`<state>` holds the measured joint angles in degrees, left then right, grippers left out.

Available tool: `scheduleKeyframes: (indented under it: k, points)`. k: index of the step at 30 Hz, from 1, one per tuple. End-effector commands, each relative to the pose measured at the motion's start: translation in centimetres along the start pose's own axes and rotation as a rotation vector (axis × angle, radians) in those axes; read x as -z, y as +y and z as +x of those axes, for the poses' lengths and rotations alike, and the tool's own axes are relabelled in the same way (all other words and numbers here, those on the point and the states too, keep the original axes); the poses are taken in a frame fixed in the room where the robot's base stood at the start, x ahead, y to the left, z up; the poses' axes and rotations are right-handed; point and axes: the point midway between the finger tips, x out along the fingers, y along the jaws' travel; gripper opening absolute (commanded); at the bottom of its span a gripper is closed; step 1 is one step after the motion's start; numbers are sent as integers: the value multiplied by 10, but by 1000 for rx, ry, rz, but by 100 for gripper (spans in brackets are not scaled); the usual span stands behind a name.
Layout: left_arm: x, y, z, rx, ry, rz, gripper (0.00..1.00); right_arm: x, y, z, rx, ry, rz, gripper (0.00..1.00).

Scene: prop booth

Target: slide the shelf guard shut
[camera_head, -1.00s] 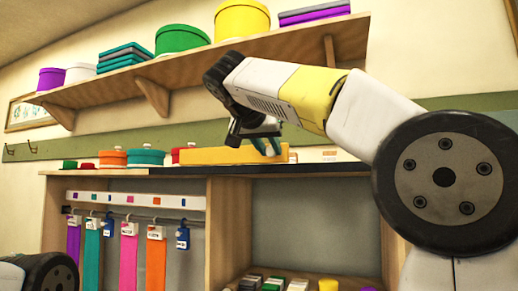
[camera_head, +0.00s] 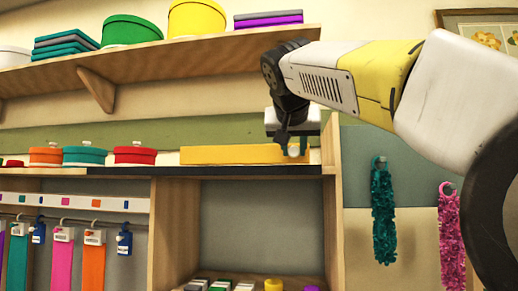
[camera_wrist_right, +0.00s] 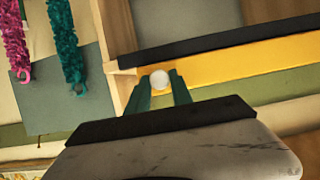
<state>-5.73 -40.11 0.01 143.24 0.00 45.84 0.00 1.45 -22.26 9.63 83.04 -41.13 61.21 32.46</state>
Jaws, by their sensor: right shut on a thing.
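The shelf guard is a long yellow bar (camera_head: 225,154) along the front of the cabinet top, above the open grey bay. Its right end is close to the wooden end post (camera_head: 332,150). In the right wrist view the yellow bar (camera_wrist_right: 240,66) runs off to the right, with a round white knob (camera_wrist_right: 160,80) near its end by the wooden post. My right gripper (camera_head: 293,150) is at that end of the bar. Its green fingers (camera_wrist_right: 160,88) stand on both sides of the knob, shut on it. My left gripper is not in view.
Round lidded boxes, orange, teal (camera_head: 85,155) and red (camera_head: 134,155), stand on the cabinet top left of the guard. A wall shelf (camera_head: 150,67) with boxes hangs above. Feathery teal (camera_head: 383,215) and pink (camera_head: 451,240) boas hang at the right.

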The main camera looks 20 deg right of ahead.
Motion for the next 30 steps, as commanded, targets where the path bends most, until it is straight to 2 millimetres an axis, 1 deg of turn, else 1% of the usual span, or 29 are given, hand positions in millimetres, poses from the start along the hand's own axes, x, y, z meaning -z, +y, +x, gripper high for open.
scheduleKeyframes:
  k: [2,11,12,14,15,23,25,28,30]
  points:
    - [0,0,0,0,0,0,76,0,4,0,-4,0,0,0]
    - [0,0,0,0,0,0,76,0,6,0,-9,0,1,0]
    - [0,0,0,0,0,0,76,0,7,0,-9,0,1,32]
    - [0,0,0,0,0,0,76,0,6,0,-9,0,1,44]
    - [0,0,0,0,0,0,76,0,6,0,-9,0,1,48]
    - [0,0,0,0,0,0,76,0,4,0,-5,0,0,48]
    - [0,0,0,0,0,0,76,0,4,-3,-5,0,1,48]
    - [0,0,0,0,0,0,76,1,4,-14,-4,2,1,48]
    - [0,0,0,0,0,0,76,1,4,-25,-5,2,1,48]
